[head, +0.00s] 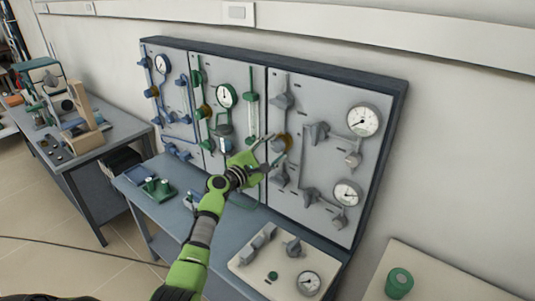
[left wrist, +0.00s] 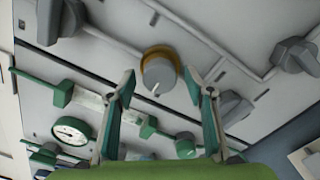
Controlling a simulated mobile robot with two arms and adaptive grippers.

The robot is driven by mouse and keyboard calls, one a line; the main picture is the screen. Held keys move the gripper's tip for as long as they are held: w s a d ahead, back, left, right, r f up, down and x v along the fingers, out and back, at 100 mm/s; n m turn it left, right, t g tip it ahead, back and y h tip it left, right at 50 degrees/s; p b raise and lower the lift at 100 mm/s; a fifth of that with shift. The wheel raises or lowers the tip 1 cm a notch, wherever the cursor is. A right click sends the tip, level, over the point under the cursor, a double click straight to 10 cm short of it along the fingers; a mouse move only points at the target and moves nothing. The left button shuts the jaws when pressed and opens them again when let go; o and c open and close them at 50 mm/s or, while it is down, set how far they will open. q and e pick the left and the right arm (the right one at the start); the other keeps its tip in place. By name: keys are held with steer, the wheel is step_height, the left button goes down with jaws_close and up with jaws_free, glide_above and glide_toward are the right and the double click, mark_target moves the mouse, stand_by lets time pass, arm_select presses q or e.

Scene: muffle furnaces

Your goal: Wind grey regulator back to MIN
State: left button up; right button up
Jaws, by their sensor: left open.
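The grey regulator is a round grey knob with a brass-coloured collar on the grey right-hand panel. It is small and partly covered by my gripper in the head view (head: 286,141), and plain in the left wrist view (left wrist: 159,74). A white pointer line on its face points toward the bottom of the wrist picture. No MIN marking can be read. My left gripper (head: 273,150) is open in front of the panel. In the left wrist view its two fingers (left wrist: 161,84) stand on either side of the knob, apart from it; nothing is between the pads.
Grey valve handles (head: 281,100) and gauges (head: 363,120) sit around the regulator on the panel. The green middle panel (head: 236,72) is close on the left. A bench (head: 222,243) with a small grey valve unit (head: 255,261) lies below.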

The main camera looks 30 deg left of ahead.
arm_select(q)
steer(key=s+a, duration=0.1)
steer(key=s, duration=1)
steer(key=shift+s+a, duration=0.35)
